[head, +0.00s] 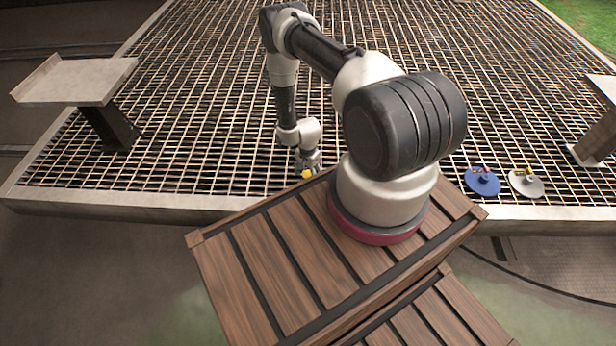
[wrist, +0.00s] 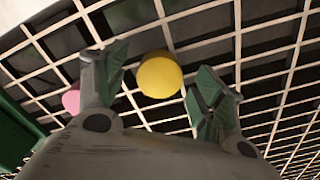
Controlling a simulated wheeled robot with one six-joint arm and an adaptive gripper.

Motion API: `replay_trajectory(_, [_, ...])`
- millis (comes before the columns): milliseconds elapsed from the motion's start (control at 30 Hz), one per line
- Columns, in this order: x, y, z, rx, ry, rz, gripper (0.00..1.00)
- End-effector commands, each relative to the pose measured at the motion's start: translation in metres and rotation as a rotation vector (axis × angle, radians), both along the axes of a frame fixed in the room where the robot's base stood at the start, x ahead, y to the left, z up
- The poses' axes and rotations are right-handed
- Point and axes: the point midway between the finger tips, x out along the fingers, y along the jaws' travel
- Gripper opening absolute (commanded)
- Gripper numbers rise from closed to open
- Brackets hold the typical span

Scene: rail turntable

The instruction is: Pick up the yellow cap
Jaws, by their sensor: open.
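The yellow cap (head: 307,174) is at the near edge of the metal grating, just below my gripper (head: 309,162) in the head view. In the wrist view the yellow cap (wrist: 160,75) shows as a plain round shape between the two fingers of my gripper (wrist: 162,63). The fingers are spread apart, with a gap on each side of the cap. My gripper is open and holds nothing. The head view is too small to show how the fingertips stand against the cap.
The grating (head: 210,130) has a pale raised rim (head: 110,205). A small pink round thing (wrist: 71,101) is left of the fingers. A blue disc (head: 482,181) and a grey disc (head: 526,183) sit at the right. A pale platform (head: 75,80) on a post stands at the left.

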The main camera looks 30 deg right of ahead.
Motion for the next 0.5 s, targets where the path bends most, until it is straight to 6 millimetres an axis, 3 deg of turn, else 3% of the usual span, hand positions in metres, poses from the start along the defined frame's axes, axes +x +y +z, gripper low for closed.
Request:
replay_trajectory(300, [0.0004,-0.0002,-0.0062,0.000,-0.001,0.000,0.67])
replay_trajectory(500, [0.0003,-0.0001,-0.0061,0.000,0.000,0.000,0.31])
